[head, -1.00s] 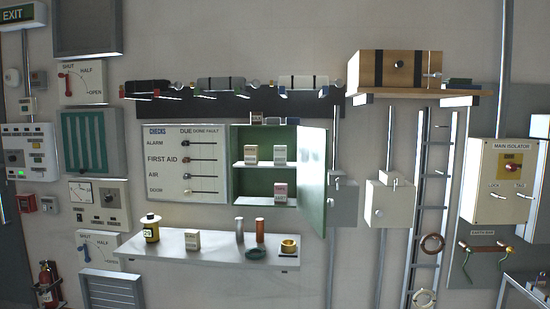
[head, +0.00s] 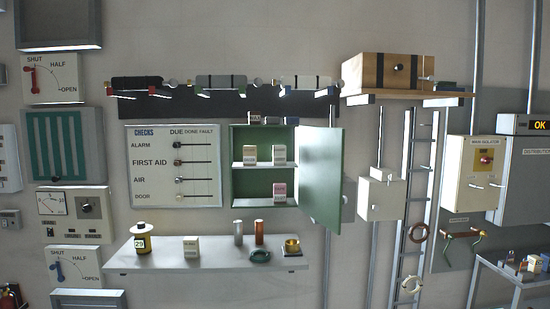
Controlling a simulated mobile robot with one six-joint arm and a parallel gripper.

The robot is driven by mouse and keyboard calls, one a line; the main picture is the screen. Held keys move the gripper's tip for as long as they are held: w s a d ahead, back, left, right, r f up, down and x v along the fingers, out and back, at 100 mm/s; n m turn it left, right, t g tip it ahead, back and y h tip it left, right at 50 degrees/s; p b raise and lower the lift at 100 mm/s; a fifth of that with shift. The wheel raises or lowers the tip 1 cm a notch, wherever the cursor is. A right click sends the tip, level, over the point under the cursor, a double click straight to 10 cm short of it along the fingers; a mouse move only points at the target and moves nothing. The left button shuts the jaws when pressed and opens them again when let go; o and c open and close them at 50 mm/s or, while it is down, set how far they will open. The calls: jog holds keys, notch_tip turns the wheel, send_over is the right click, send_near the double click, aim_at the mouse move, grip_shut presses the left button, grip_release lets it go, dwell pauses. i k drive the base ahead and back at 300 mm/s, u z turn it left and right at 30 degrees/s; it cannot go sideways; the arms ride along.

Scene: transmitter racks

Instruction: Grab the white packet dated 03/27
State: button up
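Several small whitish packets are in view, and their dates are too small to read. In the open green cabinet (head: 243,190), one packet (head: 250,155) stands on the upper shelf with another packet (head: 279,155) to its right. A third packet (head: 280,192), with reddish print, stands at the bottom right of the cabinet. Another packet (head: 191,247) stands on the white wall shelf (head: 215,263) below. A darker small box (head: 255,119) sits on top of the cabinet. My gripper is not in view.
The cabinet door (head: 319,180) stands open to the right. A metal table (head: 500,265) with small items stands at right.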

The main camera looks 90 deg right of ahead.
aim_at(280, 152)
jog(key=i, duration=1.05)
jog(key=u, duration=0.2)
jog(key=k, duration=0.15)
jog(key=z, duration=2.95)
jog(key=i, duration=0.25)
jog(key=u, duration=0.05)
